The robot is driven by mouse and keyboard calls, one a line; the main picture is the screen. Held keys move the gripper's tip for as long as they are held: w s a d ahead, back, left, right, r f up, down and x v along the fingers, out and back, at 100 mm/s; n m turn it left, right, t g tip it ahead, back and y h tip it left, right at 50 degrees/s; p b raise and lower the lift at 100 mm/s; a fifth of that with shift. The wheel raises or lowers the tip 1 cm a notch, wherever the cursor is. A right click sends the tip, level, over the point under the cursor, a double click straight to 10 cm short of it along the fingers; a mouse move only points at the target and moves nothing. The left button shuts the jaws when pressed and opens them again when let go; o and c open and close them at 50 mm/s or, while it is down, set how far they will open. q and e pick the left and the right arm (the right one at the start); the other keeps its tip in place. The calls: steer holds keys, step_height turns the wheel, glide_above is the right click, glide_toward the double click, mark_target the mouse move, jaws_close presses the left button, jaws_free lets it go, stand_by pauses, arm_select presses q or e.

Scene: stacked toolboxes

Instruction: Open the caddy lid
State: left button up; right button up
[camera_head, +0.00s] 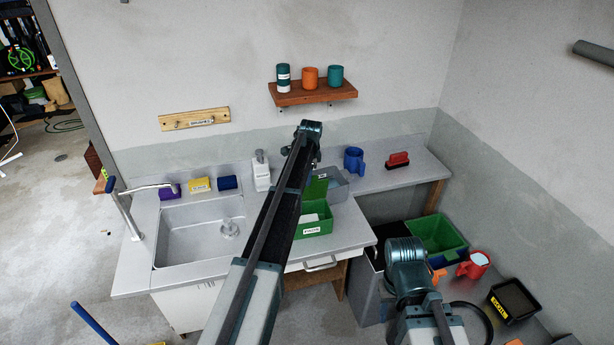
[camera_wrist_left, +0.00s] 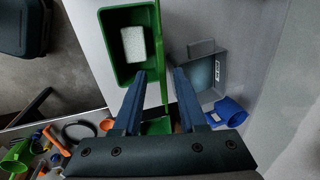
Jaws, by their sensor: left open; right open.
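The green caddy (camera_head: 314,228) stands on the counter right of the sink, with a label on its front. Its green lid (camera_head: 319,188) stands up at the rear side. In the left wrist view the open caddy (camera_wrist_left: 108,50) holds a white sponge (camera_wrist_left: 133,44), and the lid (camera_wrist_left: 162,62) shows nearly edge-on. My left gripper (camera_wrist_left: 160,78) is open, its fingers on either side of the lid's edge; I cannot tell whether they touch it.
A grey caddy (camera_wrist_left: 220,90) stands close beside the green one. A blue mug (camera_head: 354,160) and a red brush (camera_head: 397,160) lie farther right. A soap bottle (camera_head: 261,171) stands by the sink (camera_head: 190,235). A green bin (camera_head: 438,233) and red mug (camera_head: 474,264) sit near my right arm.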

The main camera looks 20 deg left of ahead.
step_height(320, 180, up, 11)
steer(key=p, duration=1)
steer(key=shift+f, duration=0.15)
